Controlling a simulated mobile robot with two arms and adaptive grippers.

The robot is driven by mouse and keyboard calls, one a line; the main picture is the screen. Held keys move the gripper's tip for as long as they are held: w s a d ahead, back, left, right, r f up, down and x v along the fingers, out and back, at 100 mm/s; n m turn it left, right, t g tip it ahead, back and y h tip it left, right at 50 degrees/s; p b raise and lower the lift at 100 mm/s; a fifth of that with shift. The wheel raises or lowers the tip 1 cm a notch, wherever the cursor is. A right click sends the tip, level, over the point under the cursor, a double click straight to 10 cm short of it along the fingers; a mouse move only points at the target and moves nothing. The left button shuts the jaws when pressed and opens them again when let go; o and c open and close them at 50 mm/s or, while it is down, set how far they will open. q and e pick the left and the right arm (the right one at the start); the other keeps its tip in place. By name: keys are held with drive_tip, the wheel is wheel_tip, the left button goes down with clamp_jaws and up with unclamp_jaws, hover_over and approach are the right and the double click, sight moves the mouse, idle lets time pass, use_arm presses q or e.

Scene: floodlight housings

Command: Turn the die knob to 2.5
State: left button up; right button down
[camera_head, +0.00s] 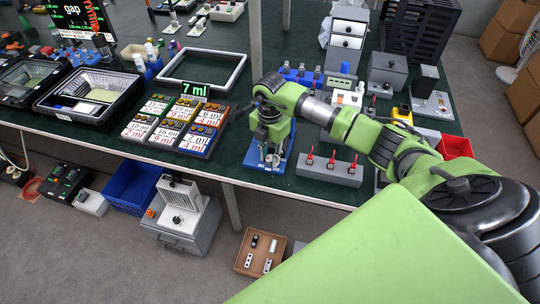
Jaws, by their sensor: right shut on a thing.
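My right arm reaches in from the right, and its gripper (268,142) points down over a small device on a blue base (269,164) at the table's front edge. The gripper is shut on a part at the top of this device, which seems to be the die knob. The fingers and wrist hide the knob, so its setting cannot be read. Metal uprights of the device show under the fingers. My left gripper is not in view.
A grey block with red toggle switches (329,169) stands close to the right. Price-like label trays (203,128) with a "7 ml" sign (196,89) stand to the left. Behind are a blue rack (302,76) and a white frame (201,68). Some dark tabletop is clear between the label trays and the blue base.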

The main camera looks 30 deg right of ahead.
sight(270, 158)
drive_tip(key=c, duration=2)
unclamp_jaws()
drive_tip(key=shift+c, duration=0.2)
wheel_tip(270, 158, up, 12)
